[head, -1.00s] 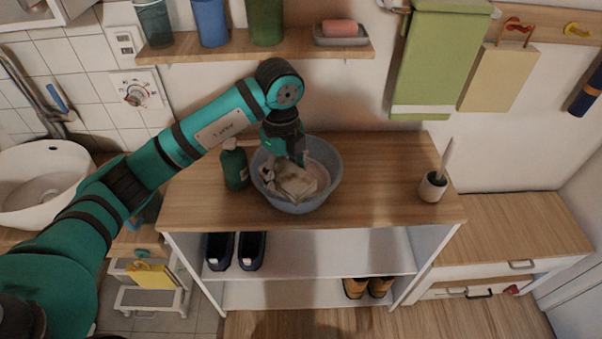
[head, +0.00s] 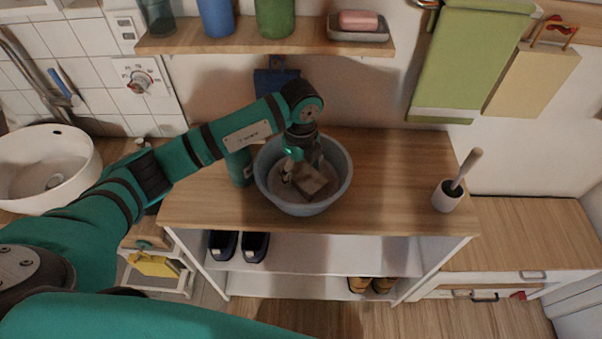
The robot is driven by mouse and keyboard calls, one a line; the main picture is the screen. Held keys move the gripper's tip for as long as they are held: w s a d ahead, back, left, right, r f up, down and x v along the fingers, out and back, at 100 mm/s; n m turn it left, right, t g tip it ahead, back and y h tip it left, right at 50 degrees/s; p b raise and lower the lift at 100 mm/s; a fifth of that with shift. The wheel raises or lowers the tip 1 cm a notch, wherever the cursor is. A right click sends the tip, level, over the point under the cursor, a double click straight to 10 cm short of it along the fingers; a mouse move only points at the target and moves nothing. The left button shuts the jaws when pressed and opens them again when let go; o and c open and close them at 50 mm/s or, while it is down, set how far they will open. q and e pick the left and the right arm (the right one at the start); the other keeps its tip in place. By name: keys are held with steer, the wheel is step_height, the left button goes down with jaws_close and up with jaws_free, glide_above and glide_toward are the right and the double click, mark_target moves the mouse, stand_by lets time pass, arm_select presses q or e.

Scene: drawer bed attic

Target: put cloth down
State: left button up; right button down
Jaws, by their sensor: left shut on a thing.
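A grey-blue basin (head: 345,185) stands on the wooden top of a shelf unit (head: 405,185). My left gripper (head: 302,172) points down inside the basin. It is shut on a beige-brown cloth (head: 313,181), which lies low in the basin, partly hidden by the fingers. I cannot tell how much of the cloth touches the basin's bottom. My right gripper is out of view.
A green bottle (head: 239,168) stands close to the basin's left, partly behind my arm. A wall shelf (head: 300,47) with cups and a soap dish hangs above. The top between basin and cup is clear.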

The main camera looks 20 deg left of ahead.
arm_select(q)
steer(key=shift+f, duration=0.95)
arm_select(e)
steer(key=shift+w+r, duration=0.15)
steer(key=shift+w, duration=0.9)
